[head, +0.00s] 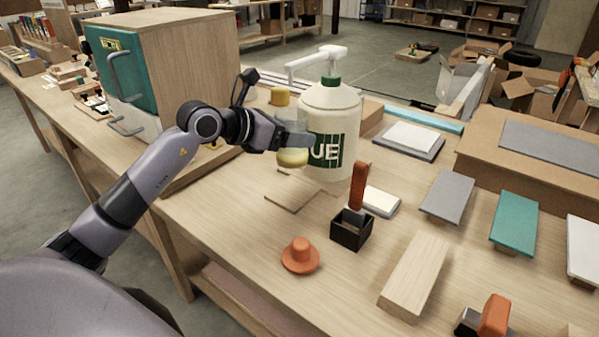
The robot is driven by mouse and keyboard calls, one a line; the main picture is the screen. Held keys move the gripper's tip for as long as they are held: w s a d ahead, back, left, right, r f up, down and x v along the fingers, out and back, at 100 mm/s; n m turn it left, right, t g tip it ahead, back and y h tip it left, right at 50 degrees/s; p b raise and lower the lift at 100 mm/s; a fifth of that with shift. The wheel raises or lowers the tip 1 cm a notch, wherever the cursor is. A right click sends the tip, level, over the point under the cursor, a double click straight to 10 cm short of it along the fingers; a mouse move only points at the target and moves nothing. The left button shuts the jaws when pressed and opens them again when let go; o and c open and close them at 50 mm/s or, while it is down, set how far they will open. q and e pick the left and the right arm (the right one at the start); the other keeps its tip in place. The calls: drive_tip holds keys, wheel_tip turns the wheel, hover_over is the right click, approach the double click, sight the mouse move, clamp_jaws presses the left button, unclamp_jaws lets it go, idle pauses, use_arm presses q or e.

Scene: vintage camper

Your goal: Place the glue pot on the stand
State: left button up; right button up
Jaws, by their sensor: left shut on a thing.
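The pot is roughly upright, just left of the big white pump bottle. A thin square wooden plate (292,197), which looks like the stand, lies on the bench below and is bare. The pot appears to be above it; I cannot tell the exact gap. My right gripper is not in view.
The big pump bottle (333,108) stands close by on the right. A black box with a red-handled brush (352,228), an orange knob (300,254) and a wooden block (414,274) are nearer. A teal-doored cabinet (190,60) stands at the left.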

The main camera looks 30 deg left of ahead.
sight(292, 163)
use_arm(q)
wheel_tip(292, 163, down, 7)
drive_tip(key=shift+f, duration=0.15)
idle(0.4)
drive_tip(key=shift+f, duration=0.2)
drive_tip(key=o, duration=1.2)
